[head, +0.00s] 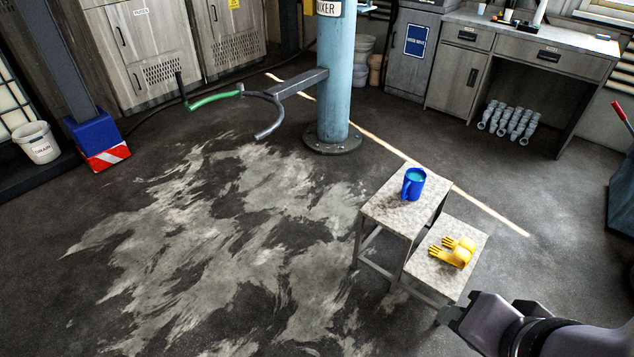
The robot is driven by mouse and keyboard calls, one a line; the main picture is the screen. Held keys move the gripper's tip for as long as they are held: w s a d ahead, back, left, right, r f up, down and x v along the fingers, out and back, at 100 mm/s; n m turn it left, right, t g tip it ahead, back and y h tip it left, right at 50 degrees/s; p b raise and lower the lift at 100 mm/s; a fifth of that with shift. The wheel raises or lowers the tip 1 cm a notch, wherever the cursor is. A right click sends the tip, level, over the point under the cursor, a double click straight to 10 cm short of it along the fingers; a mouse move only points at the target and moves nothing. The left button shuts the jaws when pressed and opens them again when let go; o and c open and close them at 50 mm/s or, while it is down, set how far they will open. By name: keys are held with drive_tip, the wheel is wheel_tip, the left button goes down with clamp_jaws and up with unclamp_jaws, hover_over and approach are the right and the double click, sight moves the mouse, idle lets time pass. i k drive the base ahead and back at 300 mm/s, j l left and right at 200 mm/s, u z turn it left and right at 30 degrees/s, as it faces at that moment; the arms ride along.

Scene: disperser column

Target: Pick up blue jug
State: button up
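The blue jug (413,184) stands upright on the upper step of a small step stool (384,214), right of the middle in the head view. Its top is open and shows a light blue-green inside. Its handle side faces left toward the camera. My gripper (447,316) is at the lower right, in front of the stool and apart from the jug. It is seen small and side-on, so I cannot tell whether its fingers are open or shut.
Yellow gloves (454,251) lie on the stool's lower step. A blue column (336,75) with a curved grey arm (268,108) stands behind. A bench (545,50) is at the back right, a white bucket (37,142) at the left. The stained floor at left-centre is clear.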

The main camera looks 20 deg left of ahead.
sight(415, 178)
drive_tip(key=u, duration=0.15)
drive_tip(key=i+j+z, duration=0.1)
drive_tip(key=i+j, duration=0.25)
drive_tip(key=i+j+z, duration=0.15)
drive_tip(key=i+j, duration=0.15)
drive_tip(key=i+j+z, duration=0.1)
drive_tip(key=i+j, duration=0.2)
drive_tip(key=j, duration=0.15)
drive_tip(key=i+j+z, duration=0.15)
drive_tip(key=i+j, duration=0.15)
drive_tip(key=j, duration=0.15)
drive_tip(key=i+j+z, duration=0.1)
drive_tip(key=i+j, duration=0.15)
drive_tip(key=j, duration=0.2)
drive_tip(key=i+j+z, duration=0.15)
drive_tip(key=j, duration=0.3)
drive_tip(key=i+j+z, duration=0.1)
drive_tip(key=i+j, duration=0.2)
drive_tip(key=j, duration=0.25)
drive_tip(key=i+j+z, duration=0.1)
drive_tip(key=j, duration=0.4)
drive_tip(key=i, duration=0.1)
